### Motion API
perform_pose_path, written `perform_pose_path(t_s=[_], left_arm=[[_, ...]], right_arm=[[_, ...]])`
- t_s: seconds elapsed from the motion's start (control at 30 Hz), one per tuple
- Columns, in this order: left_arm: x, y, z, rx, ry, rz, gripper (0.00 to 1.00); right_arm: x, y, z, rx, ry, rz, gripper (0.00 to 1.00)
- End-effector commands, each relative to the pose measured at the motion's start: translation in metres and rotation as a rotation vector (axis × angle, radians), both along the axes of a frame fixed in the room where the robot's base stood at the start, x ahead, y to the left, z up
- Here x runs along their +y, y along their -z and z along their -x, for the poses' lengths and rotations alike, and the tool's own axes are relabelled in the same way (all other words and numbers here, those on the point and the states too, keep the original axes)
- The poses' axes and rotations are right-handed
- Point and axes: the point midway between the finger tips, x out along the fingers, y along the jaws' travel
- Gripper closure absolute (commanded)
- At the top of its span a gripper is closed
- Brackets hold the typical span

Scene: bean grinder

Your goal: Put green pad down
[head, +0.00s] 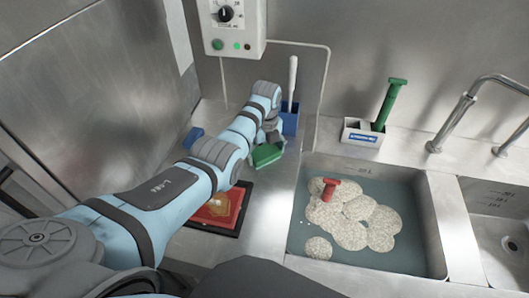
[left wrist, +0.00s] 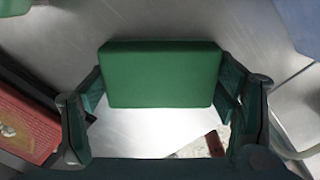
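The green pad (head: 267,155) is a flat rectangular block beside the left edge of the sink. It fills the middle of the left wrist view (left wrist: 160,75). My left gripper (head: 270,142) is over it, with a finger against each short side, shut on it. The pad is over the bare metal counter (left wrist: 150,130); whether it touches the counter is unclear. My right gripper is not in view.
A red board (head: 221,210) on a dark mat lies just in front. A blue holder (head: 289,121) with a white-handled tool stands behind. A white box (head: 361,134) with a green-handled tool is at the back. The sink (head: 435,225) holds foamy water and a red object (head: 329,187).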

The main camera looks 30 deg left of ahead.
Motion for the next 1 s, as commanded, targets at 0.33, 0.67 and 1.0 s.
perform_pose_path(t_s=[0.33,0.67,1.0], left_arm=[[0.000,0.000,0.000,0.000,0.000,0.000,0.02],[-0.001,-0.038,0.000,-0.004,0.000,0.000,0.02],[-0.003,-0.117,0.001,-0.001,-0.001,0.000,0.02]], right_arm=[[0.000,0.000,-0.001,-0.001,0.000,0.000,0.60],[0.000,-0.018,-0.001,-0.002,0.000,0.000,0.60],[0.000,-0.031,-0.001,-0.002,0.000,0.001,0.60]])
